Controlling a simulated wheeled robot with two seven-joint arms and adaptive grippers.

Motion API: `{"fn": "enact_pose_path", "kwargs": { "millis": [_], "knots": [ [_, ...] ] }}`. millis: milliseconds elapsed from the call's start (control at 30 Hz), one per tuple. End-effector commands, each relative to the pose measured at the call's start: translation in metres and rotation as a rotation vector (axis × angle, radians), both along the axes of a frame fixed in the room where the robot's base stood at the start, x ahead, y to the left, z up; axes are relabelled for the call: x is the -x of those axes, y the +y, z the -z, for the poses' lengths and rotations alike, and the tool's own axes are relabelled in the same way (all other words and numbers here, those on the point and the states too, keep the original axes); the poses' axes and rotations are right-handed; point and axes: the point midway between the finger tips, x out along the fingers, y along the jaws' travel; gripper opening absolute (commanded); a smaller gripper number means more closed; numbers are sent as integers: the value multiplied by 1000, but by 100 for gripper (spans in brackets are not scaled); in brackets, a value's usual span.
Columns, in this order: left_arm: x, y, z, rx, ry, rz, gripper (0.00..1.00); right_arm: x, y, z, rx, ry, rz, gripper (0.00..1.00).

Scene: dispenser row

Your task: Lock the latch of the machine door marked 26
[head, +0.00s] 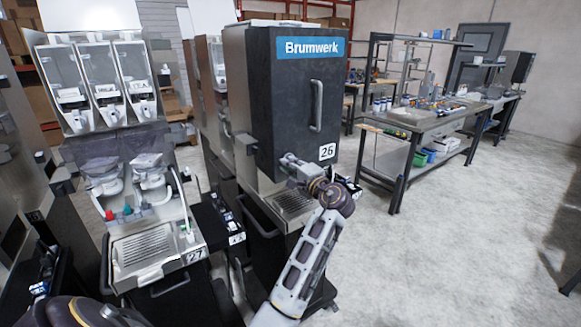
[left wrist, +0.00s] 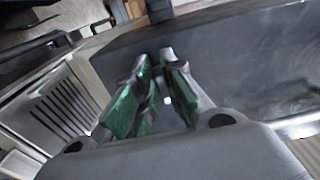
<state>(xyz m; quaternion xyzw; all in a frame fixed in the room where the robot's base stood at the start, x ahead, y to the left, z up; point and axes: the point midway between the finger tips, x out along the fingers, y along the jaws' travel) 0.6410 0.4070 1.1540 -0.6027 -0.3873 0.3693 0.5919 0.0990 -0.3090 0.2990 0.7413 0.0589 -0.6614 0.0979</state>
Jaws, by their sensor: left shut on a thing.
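The machine marked 26 has a black door (head: 290,85) with a "Brumwerk" sign and a vertical bar handle (head: 316,105). The door looks closed against the machine's metal body; I cannot tell whether a small gap is left. The number plate 26 (head: 327,151) is at its lower right. My left gripper (head: 287,163) is at the door's lower left edge, just left of the plate. In the left wrist view its green-padded fingers (left wrist: 160,65) are close together on a small light part by the dark door. The latch is mostly hidden by the gripper, and its position is unclear. My right gripper is out of view.
A drip tray (head: 293,203) sits below the door. On the left stands the machine marked 27 (head: 195,256), with several clear hoppers (head: 103,85). A workbench (head: 430,122) with tools stands at the back right.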

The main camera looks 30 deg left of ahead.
Motion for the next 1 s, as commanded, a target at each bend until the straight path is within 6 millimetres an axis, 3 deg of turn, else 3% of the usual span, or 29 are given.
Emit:
{"fn": "enact_pose_path", "kwargs": {
  "millis": [100, 133, 267, 500, 667, 1000],
  "knots": [
    [0, 0, 2, 4, 3, -1, 0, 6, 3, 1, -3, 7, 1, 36],
    [0, 0, 2, 4, 3, -1, 15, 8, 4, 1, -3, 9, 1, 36],
    [0, 0, 2, 3, 3, -1, 32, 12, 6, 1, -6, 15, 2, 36],
    [0, 0, 1, 1, 2, -1, 33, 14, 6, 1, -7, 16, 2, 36],
    [1, -1, 1, 0, 1, 0, 33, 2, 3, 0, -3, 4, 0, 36],
    [12, -27, 2, 2, 2, 1, 33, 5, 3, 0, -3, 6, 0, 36]
  ]
}}
